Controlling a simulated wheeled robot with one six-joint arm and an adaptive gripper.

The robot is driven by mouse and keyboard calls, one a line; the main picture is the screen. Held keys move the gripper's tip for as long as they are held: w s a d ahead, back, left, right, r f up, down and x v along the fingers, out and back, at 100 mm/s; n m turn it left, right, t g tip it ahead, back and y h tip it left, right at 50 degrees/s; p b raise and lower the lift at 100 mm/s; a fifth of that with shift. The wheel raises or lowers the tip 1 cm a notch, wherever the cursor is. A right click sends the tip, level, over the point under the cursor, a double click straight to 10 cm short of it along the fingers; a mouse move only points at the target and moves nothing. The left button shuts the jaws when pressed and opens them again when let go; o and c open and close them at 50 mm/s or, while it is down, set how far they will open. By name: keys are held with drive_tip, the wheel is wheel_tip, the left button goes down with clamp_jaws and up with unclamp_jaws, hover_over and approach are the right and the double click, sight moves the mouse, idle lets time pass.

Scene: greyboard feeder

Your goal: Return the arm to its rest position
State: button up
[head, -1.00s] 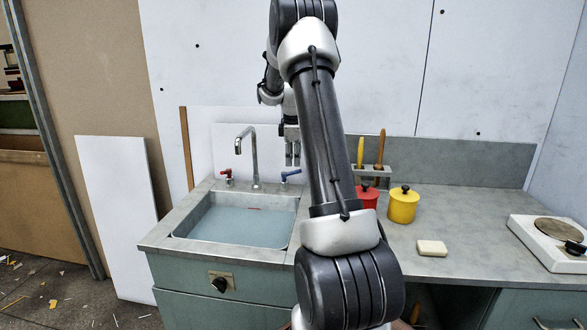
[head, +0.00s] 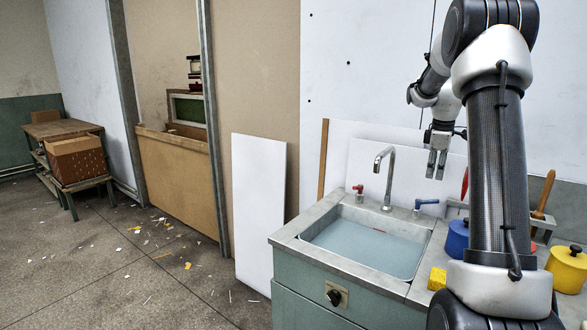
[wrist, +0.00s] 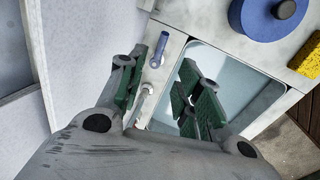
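My arm (head: 497,170) rises along the right of the head view and bends over at the top. My gripper (head: 436,176) hangs from it, fingers down, above the back right corner of the sink. In the wrist view its two green-padded fingers (wrist: 162,92) stand apart with nothing held between them. The gripper is open and empty. It is over the sink's rear edge near the blue tap handle (head: 426,203), which also shows in the wrist view (wrist: 160,48). It touches nothing that I can see.
The sink (head: 370,245) with its metal tap (head: 386,180) is below. A blue pot (head: 457,239), yellow pot (head: 567,268) and yellow sponge (head: 437,279) stand around my arm. A white board (head: 259,210) leans left of the counter. Open floor (head: 110,270) lies further left.

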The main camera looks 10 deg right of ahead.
drive_tip(key=s+a+f+m+g, duration=0.1)
drive_tip(key=s+a+f+m, duration=0.25)
drive_tip(key=s+m, duration=0.35)
drive_tip(key=s+a+r+m+t, duration=0.1)
drive_tip(key=s+a+r, duration=0.3)
drive_tip(key=s+a, duration=0.7)
drive_tip(key=s+a+r+m+t+y, duration=0.1)
drive_tip(key=s+a+r, duration=0.3)
drive_tip(key=s+a, duration=0.8)
drive_tip(key=shift+s+a+r+t+y, duration=0.25)
drive_tip(key=shift+s+r+t+y, duration=0.1)
drive_tip(key=shift+s+t, duration=0.7)
drive_tip(key=shift+s+g, duration=0.1)
drive_tip(key=shift+g, duration=0.15)
